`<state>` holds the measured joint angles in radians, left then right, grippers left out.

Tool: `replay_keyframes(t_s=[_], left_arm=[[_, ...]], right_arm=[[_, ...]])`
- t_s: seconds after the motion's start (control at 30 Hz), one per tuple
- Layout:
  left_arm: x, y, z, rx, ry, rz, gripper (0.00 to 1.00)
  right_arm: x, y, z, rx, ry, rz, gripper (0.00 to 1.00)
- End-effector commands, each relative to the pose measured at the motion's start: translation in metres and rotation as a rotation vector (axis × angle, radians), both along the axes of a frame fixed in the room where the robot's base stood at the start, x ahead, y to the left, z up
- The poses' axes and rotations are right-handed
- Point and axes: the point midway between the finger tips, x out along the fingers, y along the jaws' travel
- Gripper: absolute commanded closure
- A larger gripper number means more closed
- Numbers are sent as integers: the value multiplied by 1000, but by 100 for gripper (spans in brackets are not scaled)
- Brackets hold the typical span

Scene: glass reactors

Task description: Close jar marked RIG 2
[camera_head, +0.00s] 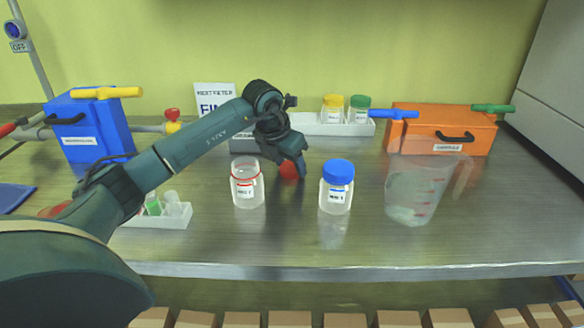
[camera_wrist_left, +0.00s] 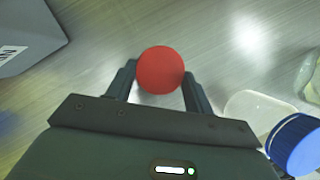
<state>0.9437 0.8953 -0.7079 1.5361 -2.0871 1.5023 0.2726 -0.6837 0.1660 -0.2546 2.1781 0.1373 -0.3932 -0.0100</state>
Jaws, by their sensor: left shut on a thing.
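An open clear jar (camera_head: 248,186) with a red ring at its neck stands upright on the bench; its small label is too blurred to read surely. My left gripper (camera_head: 291,167) is shut on a red lid (camera_head: 288,171), to the right of and a little behind that jar. In the left wrist view the red lid (camera_wrist_left: 160,70) sits between the two fingers of the gripper (camera_wrist_left: 158,76). I cannot tell whether the lid touches the bench. A second jar (camera_head: 335,194) with a blue lid (camera_head: 338,171) stands to the right. My right gripper is out of view.
A clear beaker (camera_head: 412,192) stands right of the blue-lidded jar. A white tray (camera_head: 325,127) with yellow- and green-lidded jars is behind. A blue box (camera_head: 90,125) and an orange box (camera_head: 440,130) flank it. A small white rack (camera_head: 150,216) lies left. The front bench is clear.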

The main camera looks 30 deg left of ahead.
Motion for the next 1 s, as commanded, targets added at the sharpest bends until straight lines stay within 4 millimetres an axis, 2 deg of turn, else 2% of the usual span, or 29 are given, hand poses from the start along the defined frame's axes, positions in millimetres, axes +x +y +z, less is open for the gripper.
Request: replay_keyframes(t_s=[0.27, 0.7, 0.83, 1.0], left_arm=[[1, 0, 7, 0, -3, 0, 69], [1, 0, 86, -1, -3, 1, 69], [1, 0, 98, -1, -2, 1, 69], [0, 0, 101, 0, 1, 0, 69]], right_arm=[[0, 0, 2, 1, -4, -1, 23], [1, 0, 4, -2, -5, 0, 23], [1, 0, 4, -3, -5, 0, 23], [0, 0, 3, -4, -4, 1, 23]])
